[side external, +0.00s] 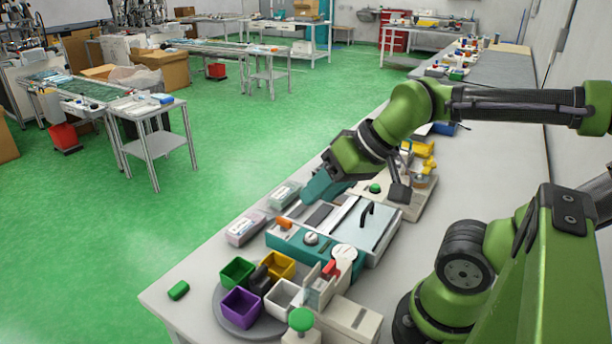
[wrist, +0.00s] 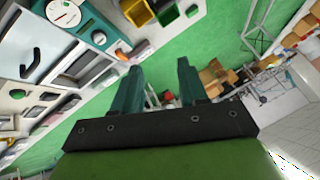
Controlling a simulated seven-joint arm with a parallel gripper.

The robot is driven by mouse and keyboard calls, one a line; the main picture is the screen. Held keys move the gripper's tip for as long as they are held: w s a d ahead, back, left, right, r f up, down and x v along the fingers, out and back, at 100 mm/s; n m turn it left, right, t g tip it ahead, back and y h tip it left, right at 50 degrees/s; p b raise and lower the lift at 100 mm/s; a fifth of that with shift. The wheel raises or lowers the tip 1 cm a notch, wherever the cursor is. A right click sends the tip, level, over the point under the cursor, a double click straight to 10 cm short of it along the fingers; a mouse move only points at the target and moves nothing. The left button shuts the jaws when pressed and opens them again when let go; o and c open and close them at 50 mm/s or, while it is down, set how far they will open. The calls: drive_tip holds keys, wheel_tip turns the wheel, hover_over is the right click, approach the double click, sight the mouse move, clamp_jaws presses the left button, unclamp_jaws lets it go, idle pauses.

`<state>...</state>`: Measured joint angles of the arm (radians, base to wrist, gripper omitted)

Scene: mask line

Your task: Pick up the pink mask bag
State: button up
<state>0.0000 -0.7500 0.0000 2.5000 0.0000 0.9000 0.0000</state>
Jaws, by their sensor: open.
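The pink mask bag (side external: 243,229), a pale packet with a pinkish side, lies flat near the table's left edge, beside the teal machine. It also shows in the wrist view (wrist: 141,49), left of the fingers and partly near one fingertip. My gripper (side external: 318,189) hangs above the table, over the area by the second bag. In the wrist view its two teal fingers (wrist: 158,76) are apart with nothing between them. The second mask bag (side external: 285,195), pale greenish, lies farther along the same edge.
The teal machine (side external: 287,243) with a lidded plate and black handle stands right of the bags. Coloured bins (side external: 240,305) sit on a round plate toward the front. A green block (side external: 178,290) lies at the front left corner. Beyond the table's left edge is open green floor (side external: 150,225).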

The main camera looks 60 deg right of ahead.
drive_tip(key=o, duration=0.9)
drive_tip(key=m+g+h, duration=0.2)
drive_tip(key=m+g, duration=0.5)
drive_tip(key=m, duration=0.7)
hover_over(247, 225)
wheel_tip(247, 225, down, 7)
drive_tip(key=f, duration=1.1)
drive_tip(key=shift+a, duration=0.25)
drive_tip(key=shift+d+f, duration=0.2)
drive_tip(key=shift+f, duration=2.5)
